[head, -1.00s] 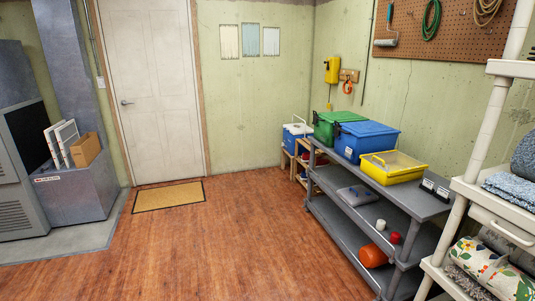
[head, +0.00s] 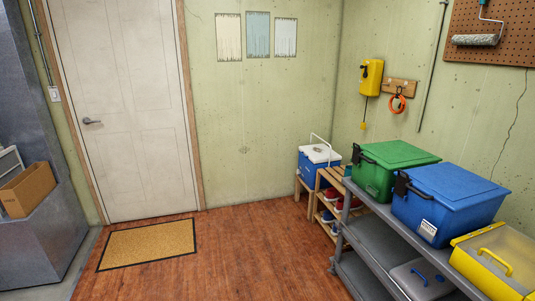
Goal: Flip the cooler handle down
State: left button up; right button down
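A small blue cooler (head: 318,162) with a white lid stands in the far corner on a low wooden rack. Its thin white handle (head: 322,142) stands up above the lid. Neither of my grippers shows in the head view. The cooler's lower right part is partly hidden by the rack and the bins nearby.
A grey shelf cart (head: 378,240) on the right bears a green bin (head: 392,168), a blue bin (head: 450,202) and a yellow case (head: 490,262). The wooden rack (head: 325,200) holds shoes. Open wood floor (head: 245,250) lies in front, with a doormat (head: 150,245) by the white door (head: 120,110).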

aim_at(320, 150)
jog(key=z, duration=0.1)
jog(key=i, duration=2.4)
jog(key=z, duration=0.3)
jog(key=i, duration=2.65)
jog(key=z, duration=0.2)
